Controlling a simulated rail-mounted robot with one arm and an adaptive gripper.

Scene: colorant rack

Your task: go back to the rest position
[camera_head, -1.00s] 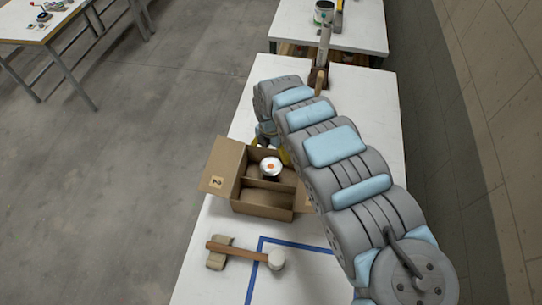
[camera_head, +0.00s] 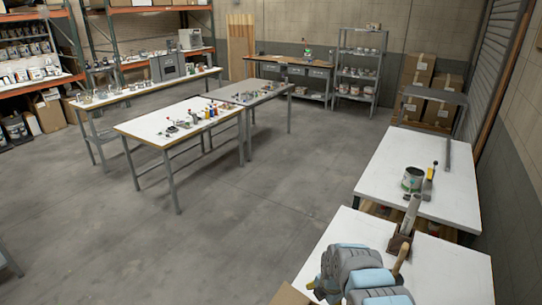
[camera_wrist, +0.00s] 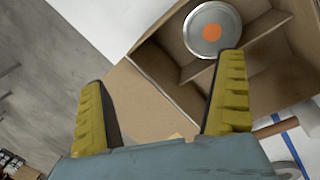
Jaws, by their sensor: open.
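My gripper (camera_wrist: 163,75) is open and empty in the wrist view, its two yellow fingers wide apart. Beyond it is a cardboard box (camera_wrist: 145,105) with a flap out and inner dividers. A round metal can (camera_wrist: 212,32) with an orange dot on its lid stands in one compartment, near the right fingertip and apart from it as far as I can tell. In the head view, my arm shows only in part at the lower right, and my gripper is out of sight. Only a corner of the box shows there (camera_head: 290,295).
Under my arm is a white table (camera_head: 445,265). Behind it, another white table (camera_head: 400,165) holds an open can (camera_head: 412,180). Tables with small items stand left across open grey floor (camera_head: 240,215). In the wrist view, a wooden handle (camera_wrist: 275,127) lies by the box.

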